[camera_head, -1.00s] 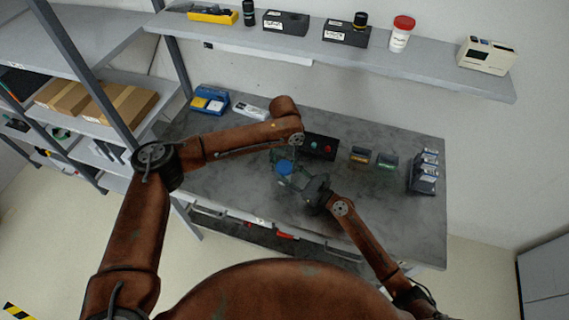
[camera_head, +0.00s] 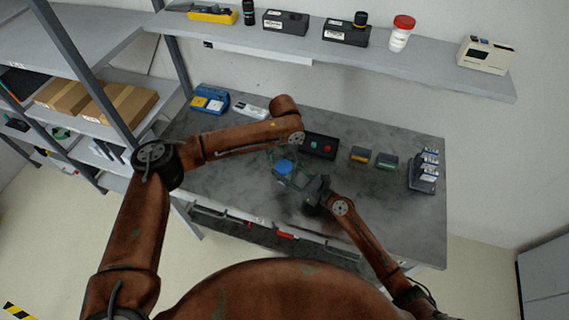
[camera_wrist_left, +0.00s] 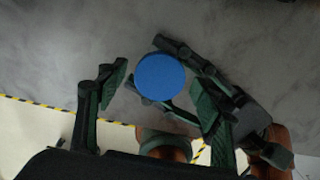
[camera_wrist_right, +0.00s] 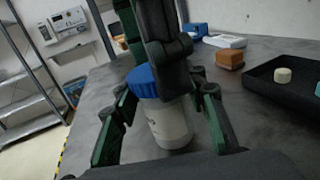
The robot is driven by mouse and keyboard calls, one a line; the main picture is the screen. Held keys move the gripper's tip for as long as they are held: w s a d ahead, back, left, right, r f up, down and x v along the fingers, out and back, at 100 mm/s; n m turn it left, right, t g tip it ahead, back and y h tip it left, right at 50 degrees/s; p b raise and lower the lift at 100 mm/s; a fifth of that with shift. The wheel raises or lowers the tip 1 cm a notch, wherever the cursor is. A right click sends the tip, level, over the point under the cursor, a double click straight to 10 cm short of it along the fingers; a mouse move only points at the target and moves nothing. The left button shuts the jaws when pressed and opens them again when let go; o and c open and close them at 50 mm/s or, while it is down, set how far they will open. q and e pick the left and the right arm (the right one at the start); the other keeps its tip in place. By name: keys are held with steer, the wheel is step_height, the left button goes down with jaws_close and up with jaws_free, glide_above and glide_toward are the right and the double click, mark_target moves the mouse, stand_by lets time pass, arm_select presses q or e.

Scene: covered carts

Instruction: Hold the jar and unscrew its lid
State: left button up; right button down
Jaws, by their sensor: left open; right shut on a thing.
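The jar has a pale body (camera_wrist_right: 170,122) and a blue lid (camera_head: 284,167), which is on the jar. The right wrist view shows the jar upright between the fingers of my right gripper (camera_wrist_right: 165,88), which is shut on its body. I cannot tell whether its base touches the table. My left gripper (camera_wrist_left: 160,90) points down over the jar. Its fingers are open on either side of the lid, with gaps showing in the left wrist view. In the right wrist view, a left finger partly hides the lid.
The grey table (camera_head: 400,225) is clear at the front right. A blue device (camera_head: 210,99) stands at the back left. A shelf (camera_head: 440,72) hangs above.

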arm_select(q)
steer(key=shift+r, duration=2.15)
arm_select(e)
steer(key=c, duration=1.1)
jaws_free()
steer(key=shift+c, duration=0.2)
